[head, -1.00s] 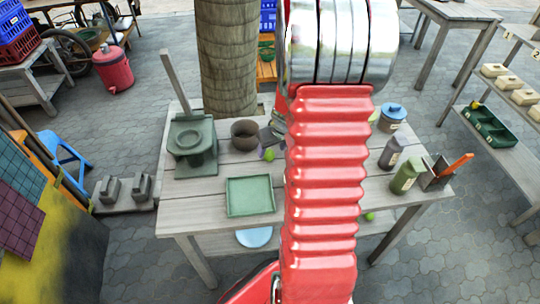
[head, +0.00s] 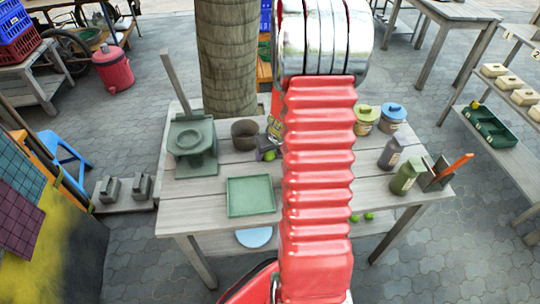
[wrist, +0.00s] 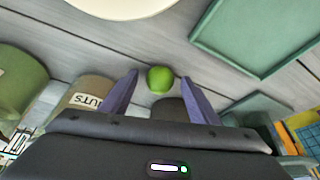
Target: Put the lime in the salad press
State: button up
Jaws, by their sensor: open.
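A green lime (wrist: 160,79) shows in the wrist view between the fingertips of my open gripper (wrist: 160,76), with space on both sides. I cannot tell how far it is from the fingers in depth. A lime (head: 268,155) also shows on the table in the head view, at the left edge of my red arm. The green press (head: 192,140), with a tall lever, stands upright at the table's left end. My gripper is mostly hidden behind my arm in the head view.
A brown pot (head: 245,134) stands between press and lime. A green tray (head: 251,196) lies in front. A jar with lettering (wrist: 92,93) is close to the gripper. Lidded jars (head: 392,116) and bottles (head: 405,176) stand at right. Two more limes (head: 369,216) lie near the front edge.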

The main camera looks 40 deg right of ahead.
aim_at(270, 153)
jog(key=shift+c, duration=0.2)
jog(key=c, duration=1.2)
jog(key=shift+r, duration=0.15)
notch_tip(270, 153, up, 10)
jog(key=shift+f, duration=0.1)
dwell(0.7)
